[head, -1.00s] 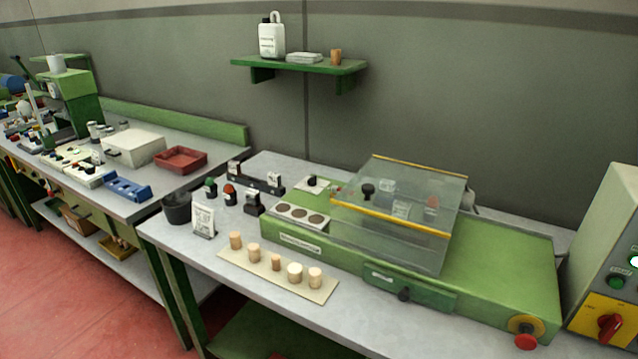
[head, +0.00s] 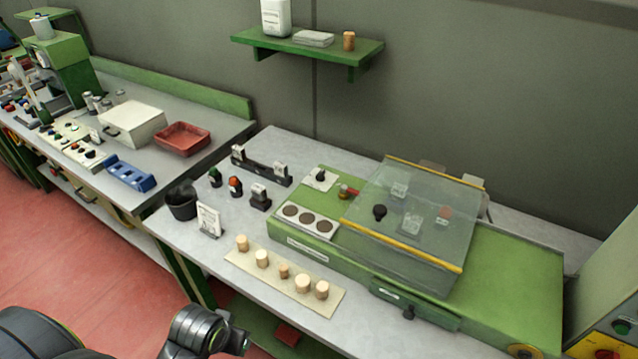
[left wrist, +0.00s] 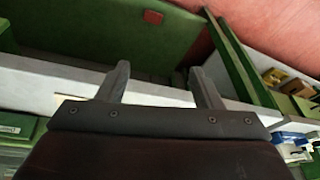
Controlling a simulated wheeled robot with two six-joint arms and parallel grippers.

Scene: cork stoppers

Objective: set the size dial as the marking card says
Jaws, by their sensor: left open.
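The marking card appears to be the small white card (head: 209,219) standing near the table's front left; its print is too small to read. A small dark knob on a white plate (head: 320,178), at the back left of the green machine (head: 510,275), may be the size dial; its setting cannot be read. My left gripper (left wrist: 160,75) is open and empty in the left wrist view, with the table edge beyond its fingers. It is far from the knob. My left arm shows low in the head view, but its fingers do not. My right gripper is not in view.
A clear cover with yellow edges (head: 408,222) lies over the machine. Several corks stand on a beige strip (head: 272,284) along the front. A dark cup (head: 182,204), stamps (head: 260,197) and a stamp rack (head: 262,172) stand at the left.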

